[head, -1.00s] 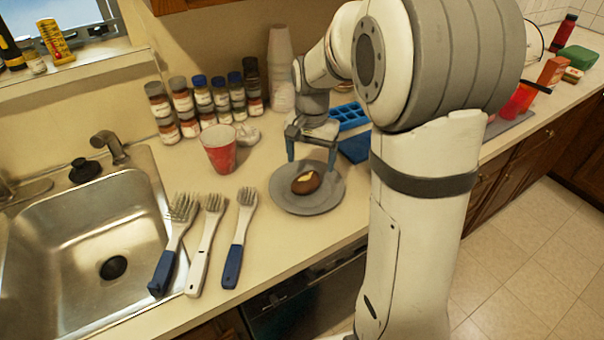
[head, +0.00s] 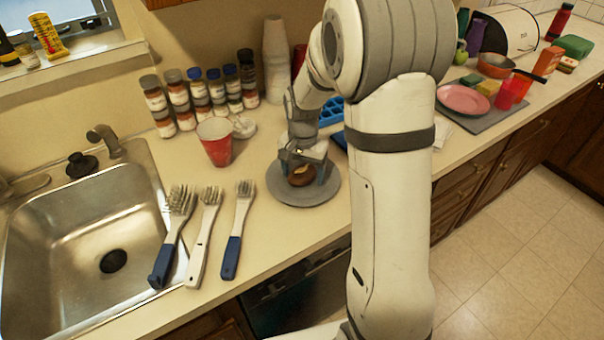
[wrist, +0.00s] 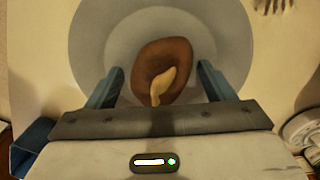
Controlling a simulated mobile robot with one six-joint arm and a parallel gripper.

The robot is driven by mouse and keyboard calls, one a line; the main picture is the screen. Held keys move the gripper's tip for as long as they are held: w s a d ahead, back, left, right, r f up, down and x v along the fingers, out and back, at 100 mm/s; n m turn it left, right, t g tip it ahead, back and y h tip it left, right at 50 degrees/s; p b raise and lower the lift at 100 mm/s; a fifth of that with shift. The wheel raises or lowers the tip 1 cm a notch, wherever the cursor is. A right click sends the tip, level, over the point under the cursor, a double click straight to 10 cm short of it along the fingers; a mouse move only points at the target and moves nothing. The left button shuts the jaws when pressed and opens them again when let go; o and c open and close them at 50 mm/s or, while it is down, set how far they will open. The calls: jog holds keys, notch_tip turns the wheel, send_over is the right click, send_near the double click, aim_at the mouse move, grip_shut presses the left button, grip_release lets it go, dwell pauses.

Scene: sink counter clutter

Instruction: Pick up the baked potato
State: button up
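The baked potato (head: 300,178) is brown with a pale yellow topping. It lies on a round grey plate (head: 285,194) on the counter. My gripper (head: 303,176) is low over the plate, pointing down, with a finger on each side of the potato. In the wrist view, the potato (wrist: 165,68) sits between the two blue-grey fingers, partly beyond their tips. Gaps show between each finger and the potato, so the gripper (wrist: 160,82) is open. The plate (wrist: 95,40) shows around and beneath the potato.
A red cup (head: 215,143) and rows of spice jars (head: 200,95) stand behind and left of the plate. Several brushes (head: 206,230) lie to the left, beside the sink (head: 95,255). A blue tray (head: 331,112) and stacked cups (head: 276,55) are behind my arm.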

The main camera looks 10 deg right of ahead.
jog(key=c, duration=1)
jog(key=shift+o, duration=0.2)
